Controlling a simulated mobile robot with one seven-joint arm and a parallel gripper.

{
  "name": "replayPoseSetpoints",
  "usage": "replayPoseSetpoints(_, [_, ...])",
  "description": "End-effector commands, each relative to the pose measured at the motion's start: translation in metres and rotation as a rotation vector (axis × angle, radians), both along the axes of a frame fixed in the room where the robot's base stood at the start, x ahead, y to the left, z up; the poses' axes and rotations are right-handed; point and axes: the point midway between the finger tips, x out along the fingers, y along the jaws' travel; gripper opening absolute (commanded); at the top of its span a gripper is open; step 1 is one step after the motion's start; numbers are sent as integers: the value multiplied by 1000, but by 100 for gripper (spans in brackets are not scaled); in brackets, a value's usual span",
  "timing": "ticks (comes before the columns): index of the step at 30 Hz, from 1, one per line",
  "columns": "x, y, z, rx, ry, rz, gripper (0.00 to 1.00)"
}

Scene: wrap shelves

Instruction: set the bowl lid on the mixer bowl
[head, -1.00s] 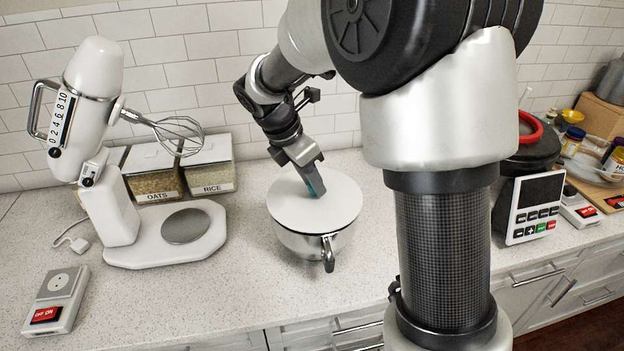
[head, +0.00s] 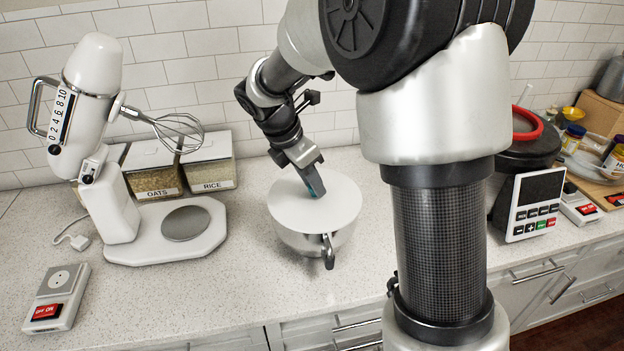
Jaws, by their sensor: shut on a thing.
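The mixer bowl (head: 314,243) is a steel bowl with a dark handle at its front, standing on the counter. The bowl lid (head: 290,207) is a flat white disc lying over the bowl's mouth, and it hides the rim. Whether it rests fully on the rim or hovers slightly cannot be told from this angle. My gripper (head: 318,190) points down at the lid's upper middle and is shut on a part of the lid. The fingertips hide the part they hold.
The stand mixer (head: 120,208) with its raised whisk stands at left, its round plate empty. Oats and rice containers (head: 208,165) stand behind. A switched socket box (head: 56,297) is front left. A dark appliance with keypad (head: 535,205) is at right. Counter in front of the bowl is clear.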

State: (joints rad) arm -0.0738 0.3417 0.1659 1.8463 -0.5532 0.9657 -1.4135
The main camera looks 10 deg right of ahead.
Motion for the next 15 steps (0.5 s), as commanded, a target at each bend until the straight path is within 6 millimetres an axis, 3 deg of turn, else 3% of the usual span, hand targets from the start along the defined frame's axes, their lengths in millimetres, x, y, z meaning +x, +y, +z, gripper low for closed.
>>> replayPoseSetpoints(13, [0,0,-2,0,0,0,0])
replayPoseSetpoints(14, [0,0,-2,0,0,0,29])
replayPoseSetpoints(15, [0,0,-2,0,0,0,36])
